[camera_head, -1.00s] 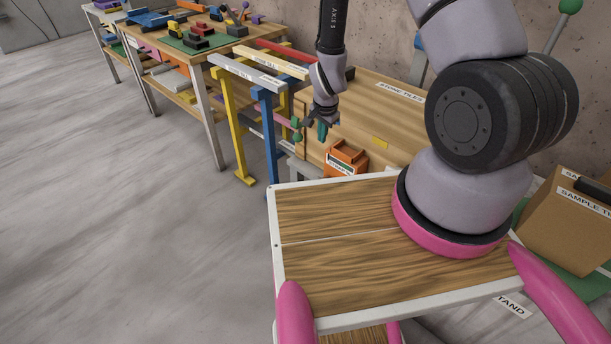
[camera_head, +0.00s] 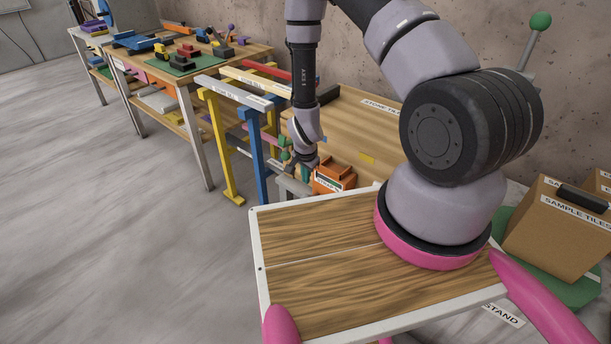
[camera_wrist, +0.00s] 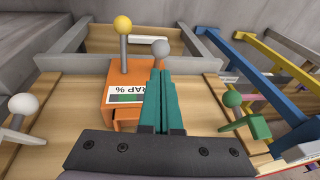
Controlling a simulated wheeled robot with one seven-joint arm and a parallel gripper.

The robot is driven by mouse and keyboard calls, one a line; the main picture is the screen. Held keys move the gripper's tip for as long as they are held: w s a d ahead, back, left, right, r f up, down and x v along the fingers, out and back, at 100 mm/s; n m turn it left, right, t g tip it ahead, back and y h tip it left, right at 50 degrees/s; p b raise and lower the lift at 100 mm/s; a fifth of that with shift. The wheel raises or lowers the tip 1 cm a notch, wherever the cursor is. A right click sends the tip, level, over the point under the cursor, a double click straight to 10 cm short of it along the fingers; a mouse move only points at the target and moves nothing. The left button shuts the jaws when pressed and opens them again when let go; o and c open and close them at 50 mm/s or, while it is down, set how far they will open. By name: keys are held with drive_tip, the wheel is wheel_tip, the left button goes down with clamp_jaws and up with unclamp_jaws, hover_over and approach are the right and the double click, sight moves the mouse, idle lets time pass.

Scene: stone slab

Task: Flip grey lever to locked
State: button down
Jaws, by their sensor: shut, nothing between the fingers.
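The grey lever's ball knob (camera_wrist: 160,47) shows in the wrist view just beyond my fingertips. Its stem is mostly hidden behind my fingers, and I cannot tell whether they touch. My gripper (camera_wrist: 161,72) has teal fingers pressed together with nothing between them. It points at the right side of an orange box (camera_wrist: 112,78) with a label and a green-grey strip. In the head view my gripper (camera_head: 304,172) is low beside the orange box (camera_head: 335,179), and the grey lever cannot be made out there.
A yellow-knobbed lever (camera_wrist: 123,27) stands by the orange box. A white-knobbed lever (camera_wrist: 22,104) is at left and a green-knobbed one (camera_wrist: 232,100) at right. Blue and yellow trestles (camera_head: 257,155) stand left of my arm. Grey floor (camera_head: 110,240) is open at left.

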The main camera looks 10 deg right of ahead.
sight(304, 196)
drive_tip(key=x, duration=0.9)
drive_tip(key=shift+f, duration=0.4)
drive_tip(key=shift+s+a+f+t+h, duration=0.3)
drive_tip(key=shift+a+f+t+h, duration=0.1)
drive_tip(key=shift+a+f+h, duration=0.15)
drive_tip(key=shift+t+h, duration=0.5)
drive_tip(key=shift+h, duration=0.15)
drive_tip(key=f, duration=0.1)
drive_tip(key=a+f, duration=0.1)
drive_tip(key=f, duration=0.1)
drive_tip(key=s+f, duration=0.1)
drive_tip(key=f, duration=0.1)
drive_tip(key=shift+a+f, duration=0.15)
drive_tip(key=shift+a, duration=0.05)
drive_tip(key=shift+s+r, duration=0.1)
drive_tip(key=shift+r, duration=0.7)
